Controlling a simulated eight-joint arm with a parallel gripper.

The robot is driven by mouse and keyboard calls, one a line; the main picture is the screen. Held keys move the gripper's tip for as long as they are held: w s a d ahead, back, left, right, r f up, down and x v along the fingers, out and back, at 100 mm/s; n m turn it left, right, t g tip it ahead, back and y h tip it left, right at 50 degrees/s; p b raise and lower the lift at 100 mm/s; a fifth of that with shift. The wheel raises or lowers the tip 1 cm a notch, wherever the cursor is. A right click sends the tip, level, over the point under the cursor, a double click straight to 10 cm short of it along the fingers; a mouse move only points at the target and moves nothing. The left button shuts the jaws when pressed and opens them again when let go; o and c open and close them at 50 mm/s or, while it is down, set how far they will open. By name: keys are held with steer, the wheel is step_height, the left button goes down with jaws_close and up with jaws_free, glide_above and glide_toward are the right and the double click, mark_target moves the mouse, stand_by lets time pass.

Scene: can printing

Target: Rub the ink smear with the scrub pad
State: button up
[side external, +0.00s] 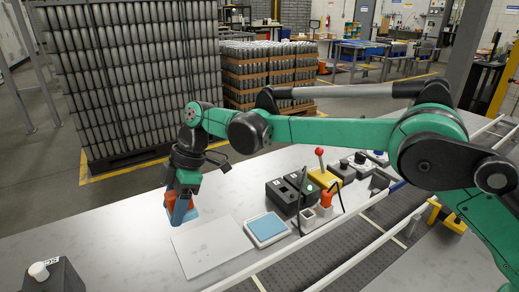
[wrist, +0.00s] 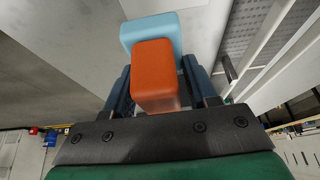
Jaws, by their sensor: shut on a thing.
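My gripper (side external: 181,205) is shut on the scrub pad, which has an orange block handle (wrist: 155,72) and a light blue pad part (wrist: 150,30). In the wrist view the orange handle sits between the two dark blue fingers, with the light blue part beyond it. In the side view the orange handle (side external: 170,199) shows at the fingers, low over the left part of the grey worktop, behind a flat pale plate (side external: 212,248). I cannot tell whether the pad touches the surface. No ink smear can be made out in either view.
A white-rimmed tray with a blue face (side external: 266,229) lies right of the plate. Dark boxes (side external: 288,194), a yellow box with a red-knobbed lever (side external: 324,178) and small tools stand further right. A conveyor (side external: 345,244) runs along the front. A knobbed grey box (side external: 50,277) stands lower left.

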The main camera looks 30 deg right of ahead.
mark_target(179, 266)
steer(key=shift+s+a+f, duration=0.15)
steer(key=shift+s+f, duration=0.4)
steer(key=shift+f, duration=0.6)
steer(key=shift+s+a+f, duration=0.2)
steer(key=shift+s+f, duration=0.3)
steer(key=shift+f, duration=0.7)
steer(key=shift+s+a+f, duration=0.15)
steer(key=shift+s+f, duration=0.4)
steer(key=shift+f, duration=0.6)
steer(key=shift+d+f, duration=0.5)
jaws_close()
steer(key=shift+d+f, duration=0.1)
steer(key=shift+d, duration=1.4)
steer(key=shift+a, duration=2.05)
step_height(179, 266, up, 8)
